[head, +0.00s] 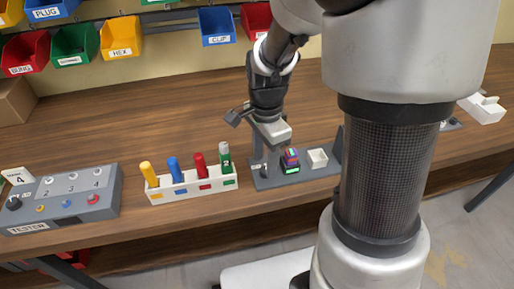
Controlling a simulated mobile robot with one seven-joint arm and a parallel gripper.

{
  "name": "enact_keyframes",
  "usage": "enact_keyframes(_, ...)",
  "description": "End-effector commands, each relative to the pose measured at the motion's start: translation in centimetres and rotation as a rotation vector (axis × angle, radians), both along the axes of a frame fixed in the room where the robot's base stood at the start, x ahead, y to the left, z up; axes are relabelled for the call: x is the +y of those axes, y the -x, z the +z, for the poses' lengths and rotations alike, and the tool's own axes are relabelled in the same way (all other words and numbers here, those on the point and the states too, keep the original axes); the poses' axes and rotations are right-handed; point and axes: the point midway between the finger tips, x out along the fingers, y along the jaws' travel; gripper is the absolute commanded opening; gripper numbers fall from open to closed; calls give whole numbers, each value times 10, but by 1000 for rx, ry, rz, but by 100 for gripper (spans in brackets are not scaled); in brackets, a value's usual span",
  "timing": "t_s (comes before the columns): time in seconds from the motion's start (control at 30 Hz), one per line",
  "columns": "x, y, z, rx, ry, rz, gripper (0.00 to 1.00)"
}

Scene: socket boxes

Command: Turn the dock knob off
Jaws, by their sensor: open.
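The grey dock (328,170) stands near the table's front edge, right of centre. A small dark block with coloured patches (290,156) sits on it, above a lit green strip (292,170).
A white rack (193,190) with several coloured pegs stands left of the dock. The grey tester box (85,208), with a black knob, is farther left. Coloured bins (75,44) hang at the back. My arm blocks much of the right side. Bare wood (130,110) lies behind the rack.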

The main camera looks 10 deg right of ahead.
Motion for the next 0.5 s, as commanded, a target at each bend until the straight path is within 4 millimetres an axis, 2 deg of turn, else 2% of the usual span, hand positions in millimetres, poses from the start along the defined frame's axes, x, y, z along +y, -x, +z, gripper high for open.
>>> enact_keyframes(0.03,0,0,-9,2,0,0,43)
enact_keyframes(0.2,0,0,-23,1,-1,-1,43)
enact_keyframes(0.5,0,0,-26,-1,0,0,43)
